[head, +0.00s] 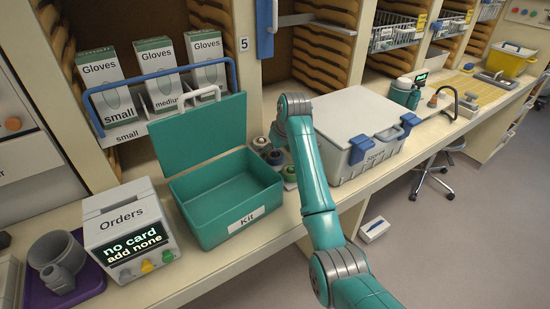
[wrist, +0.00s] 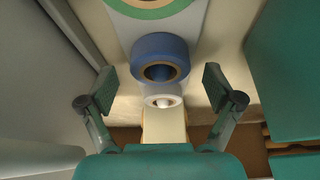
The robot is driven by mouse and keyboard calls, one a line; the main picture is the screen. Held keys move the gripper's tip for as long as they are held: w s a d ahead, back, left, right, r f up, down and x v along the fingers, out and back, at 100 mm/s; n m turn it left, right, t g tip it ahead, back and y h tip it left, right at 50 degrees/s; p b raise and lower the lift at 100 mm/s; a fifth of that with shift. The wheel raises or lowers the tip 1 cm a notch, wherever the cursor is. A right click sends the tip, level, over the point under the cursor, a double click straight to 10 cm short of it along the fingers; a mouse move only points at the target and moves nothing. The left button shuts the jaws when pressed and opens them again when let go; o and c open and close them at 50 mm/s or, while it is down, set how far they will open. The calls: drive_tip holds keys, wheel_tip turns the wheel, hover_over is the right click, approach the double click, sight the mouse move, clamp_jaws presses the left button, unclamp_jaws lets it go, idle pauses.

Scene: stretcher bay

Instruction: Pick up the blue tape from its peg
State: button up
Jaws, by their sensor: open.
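The blue tape (wrist: 160,44) is a thick blue roll with a tan core, near the centre of the wrist view. My gripper (wrist: 165,88) is open and empty, with one finger on each side, and the roll appears beyond the fingertips and between them. No contact with the roll shows. In the head view, a small row of rolls stands on the counter between the kit box and the grey case, and my arm hides my fingers there.
A green-rimmed roll (wrist: 150,5) lies beyond the blue tape, and a small pale ring (wrist: 163,90) is nearer. The teal kit box (head: 187,210) with raised lid stands left of the rolls. The grey case (head: 347,135) stands close on the right. Shelves rise behind.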

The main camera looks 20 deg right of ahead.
drive_tip(key=shift+f, duration=0.5)
drive_tip(key=c, duration=1.1)
